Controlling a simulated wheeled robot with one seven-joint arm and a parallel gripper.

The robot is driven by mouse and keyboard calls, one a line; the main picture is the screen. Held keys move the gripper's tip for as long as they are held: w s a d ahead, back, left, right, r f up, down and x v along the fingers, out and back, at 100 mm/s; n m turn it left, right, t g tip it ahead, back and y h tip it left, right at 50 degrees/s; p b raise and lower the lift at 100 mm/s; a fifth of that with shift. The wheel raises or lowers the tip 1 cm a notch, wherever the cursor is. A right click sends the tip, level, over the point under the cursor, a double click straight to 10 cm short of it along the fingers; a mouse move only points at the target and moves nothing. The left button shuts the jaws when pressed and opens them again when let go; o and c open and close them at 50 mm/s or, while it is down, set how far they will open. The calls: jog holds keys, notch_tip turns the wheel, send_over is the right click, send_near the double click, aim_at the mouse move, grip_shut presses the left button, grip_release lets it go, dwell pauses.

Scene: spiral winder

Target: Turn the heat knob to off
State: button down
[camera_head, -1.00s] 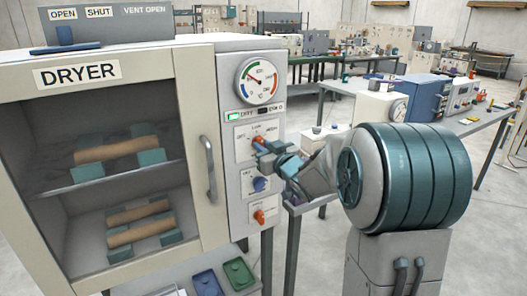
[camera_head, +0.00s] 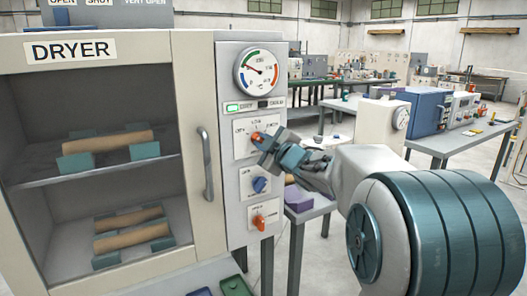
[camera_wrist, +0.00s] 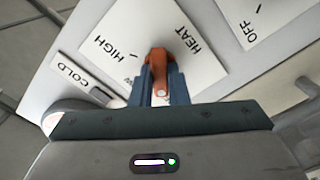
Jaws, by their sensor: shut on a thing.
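The heat knob is the top orange knob (camera_head: 257,136) on the control strip at the right of the dryer (camera_head: 190,45). It also shows in the wrist view (camera_wrist: 158,62), in front of a white plate reading HEAT and HIGH. My gripper (camera_head: 266,145) is shut on the knob, with a blue-grey finger on each side of it in the wrist view (camera_wrist: 163,86). The fingers and palm hide part of the plate and its lower lettering. The knob's exact setting is hard to read.
Below the heat knob are a blue knob (camera_head: 260,185) and another orange knob (camera_head: 260,221). A round gauge (camera_head: 260,71) and a green light (camera_head: 232,107) are above. The door handle (camera_head: 207,163) stands out to the left. A purple box (camera_head: 300,199) is on a table to the right.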

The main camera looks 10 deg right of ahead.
jog(key=shift+f+n+b, duration=0.1)
jog(key=shift+n+b, duration=0.3)
jog(key=shift+n, duration=0.2)
jog(key=c, duration=1.4)
grip_release()
jog(key=shift+a, duration=0.1)
jog(key=shift+s, duration=0.1)
jog(key=v, duration=1.3)
jog(key=shift+s, duration=0.3)
jog(key=shift+p, duration=0.3)
